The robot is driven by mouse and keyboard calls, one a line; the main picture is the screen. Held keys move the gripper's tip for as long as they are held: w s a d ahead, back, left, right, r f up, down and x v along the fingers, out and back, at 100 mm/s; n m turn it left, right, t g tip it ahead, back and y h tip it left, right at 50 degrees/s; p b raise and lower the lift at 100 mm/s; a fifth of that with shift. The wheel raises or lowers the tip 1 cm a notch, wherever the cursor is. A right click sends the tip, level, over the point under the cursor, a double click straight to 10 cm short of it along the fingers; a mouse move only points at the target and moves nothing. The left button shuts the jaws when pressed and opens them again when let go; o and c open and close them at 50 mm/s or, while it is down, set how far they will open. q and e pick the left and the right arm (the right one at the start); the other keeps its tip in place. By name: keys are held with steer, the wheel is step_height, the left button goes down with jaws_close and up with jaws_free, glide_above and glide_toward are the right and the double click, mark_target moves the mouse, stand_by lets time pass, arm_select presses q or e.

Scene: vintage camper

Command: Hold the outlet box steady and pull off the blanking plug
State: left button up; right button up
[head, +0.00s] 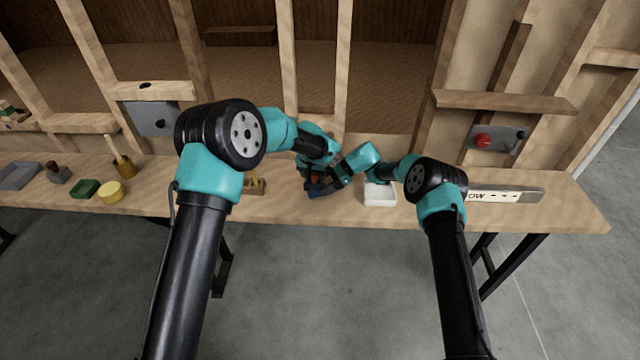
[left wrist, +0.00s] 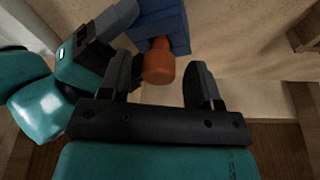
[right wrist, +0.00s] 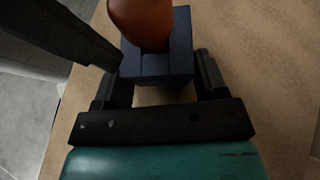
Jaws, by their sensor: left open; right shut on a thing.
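The blue outlet box (right wrist: 160,62) sits between the fingers of my right gripper (right wrist: 160,75), which is shut on it. In the head view the box (head: 319,189) is at the bench's front middle, partly hidden by the arms. The orange blanking plug (left wrist: 159,62) sticks out of the box (left wrist: 172,22); it also shows in the right wrist view (right wrist: 142,22). My left gripper (left wrist: 178,75) is open, with the plug near and partly between its fingertips. I cannot tell whether a finger touches it.
A white tray (head: 380,199) stands just right of the box on the wooden bench (head: 570,205). A small wooden rack (head: 254,189) is to the left.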

arm_select(q)
steer(key=shift+x, duration=1.1)
steer(key=c, duration=1)
steer(key=shift+r, duration=0.2)
steer(key=shift+w+v, duration=0.25)
steer(key=shift+v, duration=0.95)
steer(key=shift+d+r, duration=0.1)
steer(key=shift+r, duration=0.25)
steer(key=shift+w+v, duration=0.2)
steer(key=shift+v, duration=0.7)
steer(key=shift+w+v, duration=0.2)
steer(key=shift+v, duration=0.7)
steer(key=shift+d+r, duration=0.1)
steer(key=shift+d, duration=0.05)
